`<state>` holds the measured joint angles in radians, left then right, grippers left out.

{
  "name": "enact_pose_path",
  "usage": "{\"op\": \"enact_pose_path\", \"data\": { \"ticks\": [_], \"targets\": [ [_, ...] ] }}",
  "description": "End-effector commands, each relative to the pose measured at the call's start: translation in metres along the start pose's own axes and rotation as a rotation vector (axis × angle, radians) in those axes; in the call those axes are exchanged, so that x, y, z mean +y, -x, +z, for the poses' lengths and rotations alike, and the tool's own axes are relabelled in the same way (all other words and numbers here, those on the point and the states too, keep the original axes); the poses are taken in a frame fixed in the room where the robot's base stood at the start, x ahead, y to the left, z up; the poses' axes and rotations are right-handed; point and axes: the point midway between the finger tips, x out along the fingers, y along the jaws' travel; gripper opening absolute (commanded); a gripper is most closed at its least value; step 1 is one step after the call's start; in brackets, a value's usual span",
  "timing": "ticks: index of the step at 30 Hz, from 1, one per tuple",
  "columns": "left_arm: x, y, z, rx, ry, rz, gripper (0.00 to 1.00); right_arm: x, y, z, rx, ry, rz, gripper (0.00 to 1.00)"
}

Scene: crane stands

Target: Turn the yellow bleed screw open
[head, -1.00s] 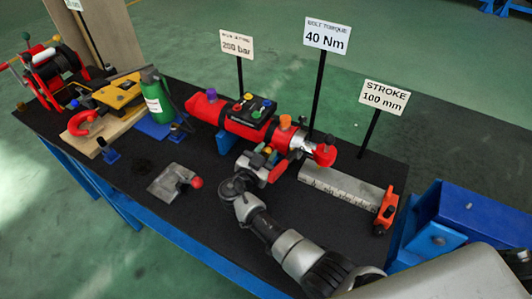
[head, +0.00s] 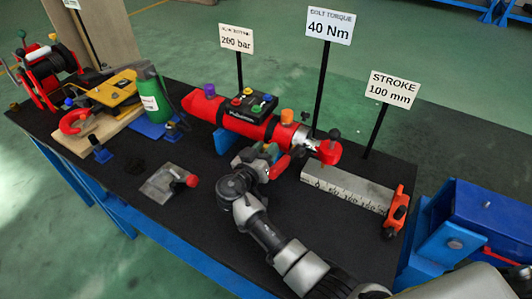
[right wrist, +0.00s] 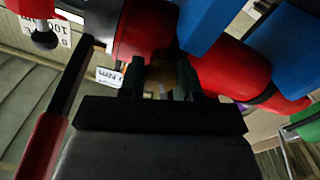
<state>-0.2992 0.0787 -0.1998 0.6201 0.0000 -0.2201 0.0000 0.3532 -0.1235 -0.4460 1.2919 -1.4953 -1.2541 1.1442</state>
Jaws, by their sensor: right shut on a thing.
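The red cylinder (head: 242,119) lies across blue supports on the black-topped bench. My right gripper (head: 273,150) is at the near side of its right end, low against the body. In the right wrist view the fingers (right wrist: 159,80) are shut on a small, dark yellow-brown thing (right wrist: 160,72) under the cylinder; this appears to be the yellow bleed screw, mostly hidden by the fingers. How far it is turned cannot be told. A red-handled lever (right wrist: 45,140) is left of the fingers there. My left gripper is not in view.
A black block with coloured knobs (head: 251,105) sits on the cylinder. A ruler block (head: 345,188) and an orange clamp (head: 396,211) lie to the right. A grey plate with a red knob (head: 168,183) lies left of my arm. Sign posts stand behind.

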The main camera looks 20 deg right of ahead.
Motion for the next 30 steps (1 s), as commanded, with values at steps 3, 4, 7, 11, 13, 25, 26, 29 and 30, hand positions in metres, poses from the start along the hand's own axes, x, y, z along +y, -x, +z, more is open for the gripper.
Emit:
{"op": "enact_pose_path", "data": {
  "ticks": [3, 4, 7, 11, 13, 25, 26, 29, 30],
  "targets": [
    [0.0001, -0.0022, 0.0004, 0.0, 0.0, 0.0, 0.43, 0.0004, -0.001, -0.0016, 0.002, 0.018, 0.002, 0.09],
    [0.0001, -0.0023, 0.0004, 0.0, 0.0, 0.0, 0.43, 0.0004, -0.001, -0.0017, 0.002, 0.021, 0.002, 0.09],
    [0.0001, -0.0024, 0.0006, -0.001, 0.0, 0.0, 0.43, 0.0005, -0.0011, -0.0022, 0.002, 0.027, 0.002, 0.09],
    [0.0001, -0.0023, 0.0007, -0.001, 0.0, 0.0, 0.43, 0.0006, -0.0011, -0.0026, 0.002, 0.027, 0.002, 0.09],
    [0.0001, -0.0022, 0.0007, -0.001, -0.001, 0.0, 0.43, 0.0006, -0.0011, -0.0027, 0.002, 0.027, 0.002, 0.09],
    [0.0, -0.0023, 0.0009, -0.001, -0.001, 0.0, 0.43, 0.0002, -0.0005, -0.0014, 0.001, 0.028, 0.001, 0.58],
    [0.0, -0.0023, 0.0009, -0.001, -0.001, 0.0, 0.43, 0.0002, -0.0005, -0.0013, 0.001, 0.028, 0.001, 0.58],
    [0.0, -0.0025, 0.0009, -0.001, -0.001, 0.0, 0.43, 0.0001, -0.0004, -0.0009, 0.001, 0.028, 0.001, 0.58],
    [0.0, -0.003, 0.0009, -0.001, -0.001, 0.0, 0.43, 0.0, -0.0007, -0.0006, 0.001, 0.028, 0.0, 0.58]
  ]
}}
